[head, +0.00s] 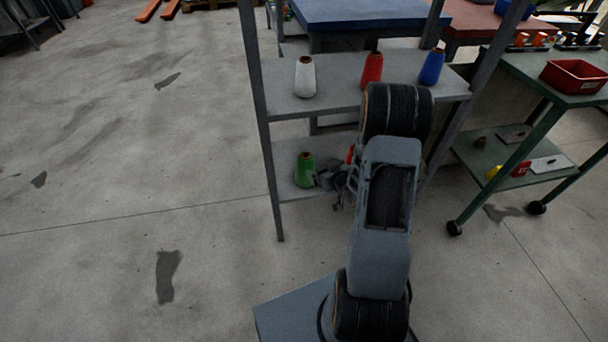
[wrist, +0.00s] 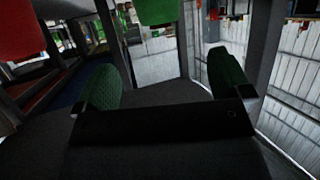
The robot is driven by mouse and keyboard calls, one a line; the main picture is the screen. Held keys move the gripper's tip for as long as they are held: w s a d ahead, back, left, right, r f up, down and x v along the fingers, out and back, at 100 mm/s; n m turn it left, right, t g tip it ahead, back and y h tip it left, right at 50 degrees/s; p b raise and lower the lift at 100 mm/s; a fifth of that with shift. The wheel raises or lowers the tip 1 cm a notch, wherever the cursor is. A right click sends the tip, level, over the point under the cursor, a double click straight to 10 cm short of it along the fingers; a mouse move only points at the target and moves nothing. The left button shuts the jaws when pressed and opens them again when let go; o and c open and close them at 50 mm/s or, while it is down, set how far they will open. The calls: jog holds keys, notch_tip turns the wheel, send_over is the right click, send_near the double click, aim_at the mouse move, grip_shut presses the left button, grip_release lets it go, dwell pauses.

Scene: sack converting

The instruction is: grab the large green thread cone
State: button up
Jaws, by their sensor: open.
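The large green thread cone (head: 304,170) stands upright on the lower shelf, at its left part. My gripper (head: 325,180) is at its right side, very close to it; I cannot tell from the head view whether they touch. In the wrist view, my gripper (wrist: 160,68) is open, with its two green textured fingers wide apart and nothing between them in the lower part. A green shape, likely the green cone (wrist: 156,10), shows at the top edge between the fingers, mostly cut off.
A red cone (head: 350,154) on the lower shelf is partly hidden by my arm. White (head: 305,78), red (head: 372,70) and blue (head: 431,67) cones stand on the upper shelf (head: 335,95) above. A grey upright (head: 263,120) is left of the green cone. A green cart (head: 540,72) stands right.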

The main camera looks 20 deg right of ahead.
aim_at(307, 159)
jog(key=b+x, duration=0.1)
jog(key=x, duration=0.6)
jog(key=shift+w+d+f+b, duration=0.15)
jog(key=shift+w+f+b, duration=0.1)
jog(key=shift+b, duration=0.15)
jog(key=shift+b+x, duration=1.15)
jog(key=shift+x, duration=1.5)
grip_shut()
jog(key=shift+r, duration=0.15)
